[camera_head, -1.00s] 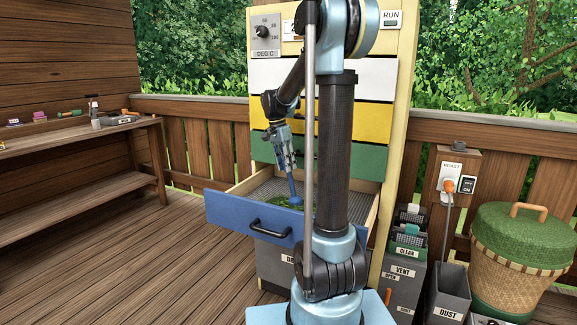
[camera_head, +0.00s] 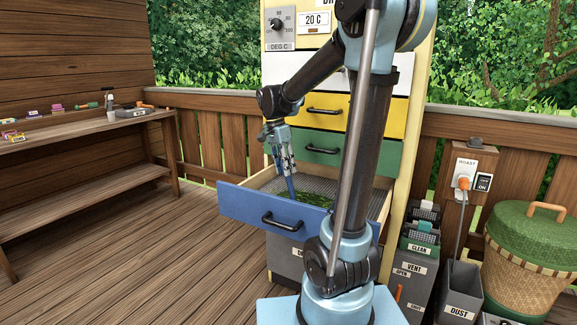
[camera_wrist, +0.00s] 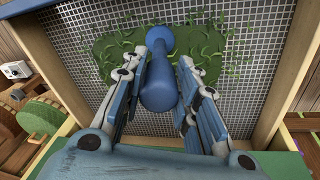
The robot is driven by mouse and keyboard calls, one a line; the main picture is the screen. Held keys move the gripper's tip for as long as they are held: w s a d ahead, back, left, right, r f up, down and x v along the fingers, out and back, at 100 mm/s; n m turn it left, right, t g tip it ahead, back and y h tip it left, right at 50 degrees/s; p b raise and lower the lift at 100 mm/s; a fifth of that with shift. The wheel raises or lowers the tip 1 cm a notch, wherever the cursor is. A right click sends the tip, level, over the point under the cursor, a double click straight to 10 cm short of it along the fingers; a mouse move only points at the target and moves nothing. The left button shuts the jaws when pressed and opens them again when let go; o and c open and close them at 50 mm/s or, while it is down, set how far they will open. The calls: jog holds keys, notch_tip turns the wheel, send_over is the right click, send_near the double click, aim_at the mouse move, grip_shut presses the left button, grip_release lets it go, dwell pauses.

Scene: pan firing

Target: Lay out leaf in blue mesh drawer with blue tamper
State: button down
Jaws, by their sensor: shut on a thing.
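The blue mesh drawer (camera_head: 240,204) is pulled open at the bottom of the cabinet. Green leaf (camera_head: 318,200) lies on its mesh floor; in the wrist view the leaf (camera_wrist: 118,58) spreads in a patch with loose strands at its edges. My gripper (camera_head: 287,172) is over the drawer, shut on the blue tamper (camera_head: 291,186). In the wrist view the tamper (camera_wrist: 158,85) sits between the fingers (camera_wrist: 160,84), its round head over the leaf patch. I cannot tell whether the head touches the leaf. My arm hides the drawer's right part.
Green (camera_head: 321,150), yellow and white drawers above are shut. A workbench (camera_head: 80,138) with small items stands at left. Grey bins (camera_head: 461,290) and a lidded basket (camera_head: 525,255) stand at right. The deck at left is clear.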

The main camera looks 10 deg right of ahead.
jog(key=shift+w+a, duration=1.6)
jog(key=shift+w, duration=3.6)
jog(key=d+v, duration=0.2)
jog(key=v, duration=0.8)
jog(key=shift+s+r, duration=0.25)
jog(key=shift+r, duration=0.35)
jog(key=shift+f, duration=0.1)
jog(key=a+x, duration=0.2)
jog(key=x, duration=0.8)
jog(key=shift+w+a+f, duration=0.3)
jog(key=shift+w+f, duration=0.15)
jog(key=shift+f, duration=0.05)
